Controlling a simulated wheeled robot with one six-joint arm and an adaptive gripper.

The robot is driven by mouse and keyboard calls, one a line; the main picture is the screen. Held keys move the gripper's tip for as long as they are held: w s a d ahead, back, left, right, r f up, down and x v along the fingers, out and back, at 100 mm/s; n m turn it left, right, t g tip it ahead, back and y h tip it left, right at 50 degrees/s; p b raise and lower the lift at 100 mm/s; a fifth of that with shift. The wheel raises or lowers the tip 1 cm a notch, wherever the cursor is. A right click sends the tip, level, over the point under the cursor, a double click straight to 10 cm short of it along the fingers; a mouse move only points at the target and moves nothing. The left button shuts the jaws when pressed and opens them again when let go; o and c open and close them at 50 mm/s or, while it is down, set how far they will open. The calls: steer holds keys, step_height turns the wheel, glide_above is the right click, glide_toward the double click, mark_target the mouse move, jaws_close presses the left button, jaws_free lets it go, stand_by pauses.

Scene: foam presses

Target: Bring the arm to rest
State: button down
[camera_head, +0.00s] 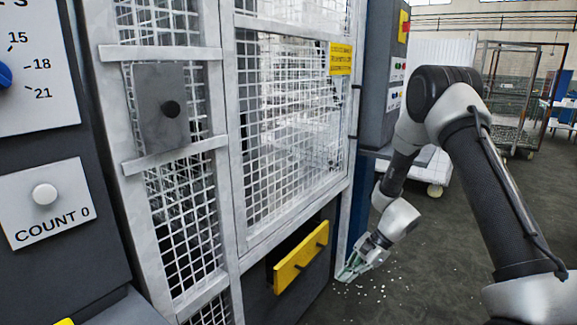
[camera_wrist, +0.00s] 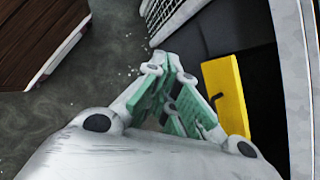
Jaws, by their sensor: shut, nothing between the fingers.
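My gripper (camera_head: 350,272) hangs low in the head view, to the right of the yellow drawer front (camera_head: 300,258) and near the foot of the press cage's corner post. In the wrist view my gripper (camera_wrist: 170,62) shows its green-padded fingers brought together at the tips, with nothing between them. The yellow drawer front (camera_wrist: 226,95) lies just to the right of the fingers there. I cannot tell for sure whether they touch it. My arm comes from the right side of the head view, bends at a high elbow and reaches down to the floor side of the press.
The press cage (camera_head: 290,130) with white mesh fills the middle left. A control panel with a COUNT 0 plate (camera_head: 45,203) stands at the left. White crumbs (camera_head: 372,293) lie on the floor. A wire cart (camera_head: 515,95) stands at the back right. Dark floor between is free.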

steer(key=s+d+r+n+t+h, duration=0.1)
steer(key=s+d+r+n, duration=0.3)
steer(key=s+r, duration=0.5)
steer(key=s+d+r+n+t+h, duration=0.2)
steer(key=s+d+r+n+h, duration=0.2)
steer(key=s+d+r, duration=0.4)
steer(key=s+d+r+n+t+h, duration=0.2)
steer(key=s+d+r+n, duration=0.3)
steer(key=r, duration=1.3)
steer(key=shift+s+d+r, duration=0.2)
steer(key=shift+s+d, duration=0.5)
steer(key=shift+s, duration=1.6)
